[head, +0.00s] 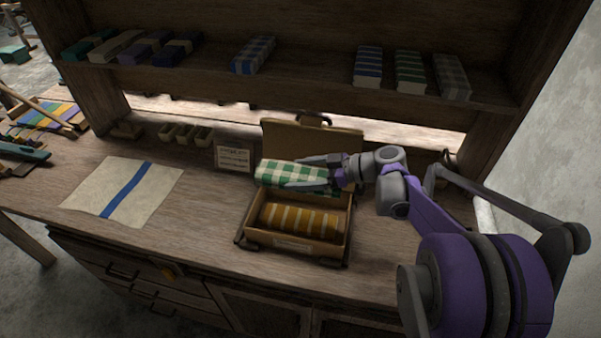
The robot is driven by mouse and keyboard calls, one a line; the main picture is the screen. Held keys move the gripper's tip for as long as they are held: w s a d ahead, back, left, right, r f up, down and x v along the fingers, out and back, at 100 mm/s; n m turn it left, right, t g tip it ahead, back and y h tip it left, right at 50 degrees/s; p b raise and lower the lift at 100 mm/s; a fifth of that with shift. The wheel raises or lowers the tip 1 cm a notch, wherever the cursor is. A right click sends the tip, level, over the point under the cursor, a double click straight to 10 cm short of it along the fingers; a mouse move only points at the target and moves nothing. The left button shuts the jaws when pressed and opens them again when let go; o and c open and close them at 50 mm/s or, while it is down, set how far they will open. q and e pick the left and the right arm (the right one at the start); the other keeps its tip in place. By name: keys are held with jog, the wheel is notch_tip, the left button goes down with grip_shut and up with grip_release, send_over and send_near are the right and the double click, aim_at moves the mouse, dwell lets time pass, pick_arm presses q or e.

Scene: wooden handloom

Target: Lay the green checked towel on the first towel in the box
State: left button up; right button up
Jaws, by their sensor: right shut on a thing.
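The green and white checked towel (280,173) is rolled or folded and held by my right gripper (310,173), which is shut on its right part. It is above the back part of the open box (252,237). The first towel (300,219), yellow-brown with pale stripes, lies in the front of the box. The box lid (345,140) stands open behind. The held towel hides part of the box's back. Whether it touches the box cannot be told. My left gripper is not in view.
A small sign (234,158) stands left of the box. A cream cloth with a blue stripe (122,190) lies flat at the left of the worktop (200,225). Folded towels (254,55) sit on the shelf above. The worktop between cloth and box is clear.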

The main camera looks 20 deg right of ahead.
jog(key=shift+s+f+b, duration=0.15)
jog(key=shift+f+b, duration=0.45)
jog(key=shift+f, duration=0.25)
notch_tip(320, 180, down, 9)
jog(key=b, duration=0.6)
jog(key=shift+r, duration=0.15)
jog(key=o, duration=1.1)
jog(key=v, duration=1)
jog(key=shift+s+d, duration=0.25)
jog(key=shift+r, duration=0.15)
